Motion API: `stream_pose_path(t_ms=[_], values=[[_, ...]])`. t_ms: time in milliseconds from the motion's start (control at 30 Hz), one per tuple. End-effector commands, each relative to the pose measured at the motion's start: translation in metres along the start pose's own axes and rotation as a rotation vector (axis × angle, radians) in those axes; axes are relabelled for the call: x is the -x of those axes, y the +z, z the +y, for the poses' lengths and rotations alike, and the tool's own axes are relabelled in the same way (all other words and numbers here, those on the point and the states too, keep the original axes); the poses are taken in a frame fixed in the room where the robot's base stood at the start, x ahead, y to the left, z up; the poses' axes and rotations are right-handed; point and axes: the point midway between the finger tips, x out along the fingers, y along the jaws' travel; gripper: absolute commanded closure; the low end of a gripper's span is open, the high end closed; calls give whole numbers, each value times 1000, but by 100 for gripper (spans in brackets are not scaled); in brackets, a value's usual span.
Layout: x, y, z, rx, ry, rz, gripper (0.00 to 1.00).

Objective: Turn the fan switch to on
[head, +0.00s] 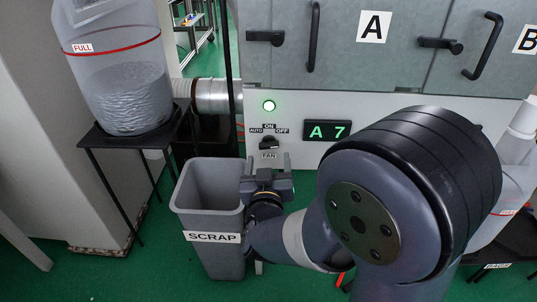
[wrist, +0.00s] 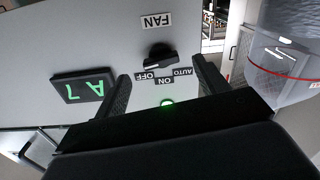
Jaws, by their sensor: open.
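The fan switch (head: 269,143) is a black rotary knob on the pale panel, with AUTO, ON and OFF above it and a FAN label below. The knob also shows upside down in the wrist view (wrist: 158,57), where its pale mark seems to lean toward OFF. My gripper (head: 267,168) is in front of and slightly below the knob in the head view. In the wrist view its fingers (wrist: 162,70) are open and empty, spread to either side of the knob's position. They look apart from the knob; the exact distance is unclear.
A green lamp (head: 269,106) is lit above the switch. A display (head: 327,130) reading A 7 is to its right. The grey SCRAP bin (head: 190,207) stands close below and left of my gripper. A clear FULL bag (head: 123,95) stands at left. Cabinet doors with handles are above.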

Motion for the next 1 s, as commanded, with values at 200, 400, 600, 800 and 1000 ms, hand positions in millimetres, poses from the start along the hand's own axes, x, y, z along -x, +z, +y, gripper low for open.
stream_pose_path(t_ms=[200,400,600,800,1000], values=[[-30,1,0,0,1,0,31],[-39,0,0,1,-1,0,31],[-39,0,0,1,-1,0,31],[-38,0,0,1,-1,0,46],[-38,0,0,0,-1,0,63]])
